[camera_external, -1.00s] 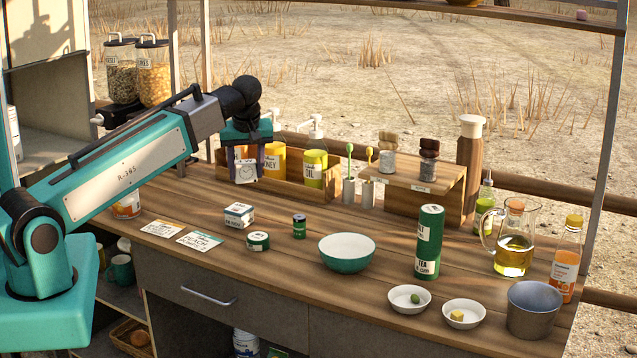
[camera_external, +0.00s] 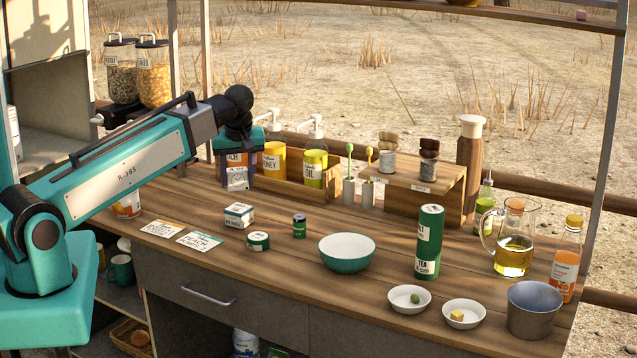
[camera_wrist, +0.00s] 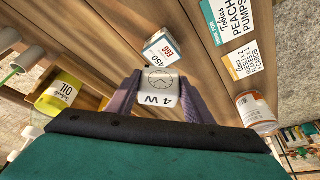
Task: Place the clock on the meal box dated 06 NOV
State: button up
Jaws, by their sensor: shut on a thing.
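My gripper (camera_external: 238,174) is shut on a small white clock (camera_external: 237,181), held above the counter in front of the wooden crate. In the wrist view the clock (camera_wrist: 160,86) sits between the two purple fingers (camera_wrist: 158,98); it shows a round dial and the letters "4 W". A small white box with a teal band (camera_external: 239,215) stands on the counter, to the front of the gripper, apart from it. In the wrist view this box (camera_wrist: 161,50) reads "EGG 450" and lies just beyond the clock. I cannot make out a date on any box.
Two printed cards (camera_external: 199,240), a short green tin (camera_external: 258,241), a small green can (camera_external: 299,226) and a green bowl (camera_external: 346,253) are on the counter.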

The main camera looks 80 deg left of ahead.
jog(key=shift+f, duration=0.85)
jog(key=shift+f, duration=0.1)
jog(key=shift+f+p, duration=0.45)
jog(key=shift+f, duration=1.2)
jog(key=shift+f, duration=0.15)
jog(key=o, duration=1.1)
jog(key=b+v, duration=0.2)
jog(key=v, duration=1)
